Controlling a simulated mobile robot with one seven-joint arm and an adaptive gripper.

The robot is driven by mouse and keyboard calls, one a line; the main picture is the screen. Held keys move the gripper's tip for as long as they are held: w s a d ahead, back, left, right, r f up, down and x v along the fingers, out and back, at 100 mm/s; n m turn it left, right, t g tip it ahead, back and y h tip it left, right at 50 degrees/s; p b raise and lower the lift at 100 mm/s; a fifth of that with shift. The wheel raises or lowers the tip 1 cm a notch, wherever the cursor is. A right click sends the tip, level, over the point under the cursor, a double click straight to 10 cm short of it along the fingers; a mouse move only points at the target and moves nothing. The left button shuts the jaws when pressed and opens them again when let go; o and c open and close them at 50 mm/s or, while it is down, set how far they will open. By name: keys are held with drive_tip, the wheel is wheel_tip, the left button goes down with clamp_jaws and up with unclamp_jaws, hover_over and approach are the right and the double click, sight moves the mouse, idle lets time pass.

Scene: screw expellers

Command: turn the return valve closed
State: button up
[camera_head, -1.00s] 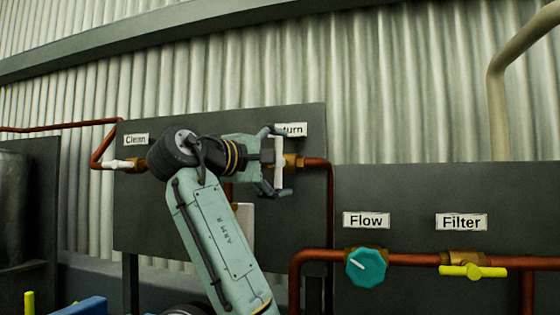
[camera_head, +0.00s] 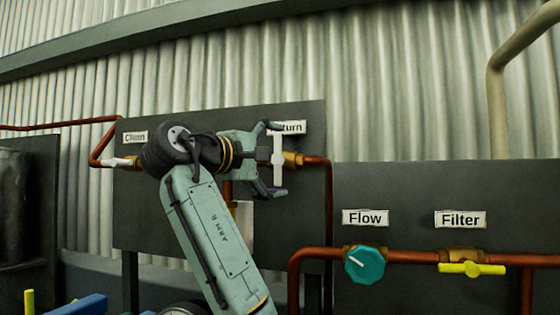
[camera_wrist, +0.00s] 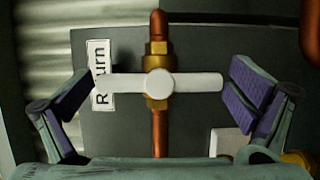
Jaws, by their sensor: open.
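The return valve has a white bar handle (camera_wrist: 160,84) with a round hub, on a brass body (camera_wrist: 157,60) in a copper pipe. In the wrist view the bar lies across the picture, at right angles to the pipe. In the head view the handle (camera_head: 278,160) stands upright and the pipe leaves to the right. In the head view my gripper (camera_head: 277,160) faces the handle. The Return label (camera_head: 291,128) is partly hidden by my gripper.
The valve sits on a dark panel (camera_head: 150,220). A white-handled valve (camera_head: 118,162) by the Clean label is at left. The teal Flow knob (camera_head: 365,265) and yellow Filter handle (camera_head: 472,270) are at lower right. A copper pipe (camera_wrist: 311,30) runs near the upper right finger.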

drive_tip(key=v, duration=0.6)
drive_tip(key=shift+s+a, duration=0.2)
drive_tip(key=shift+s, duration=0.05)
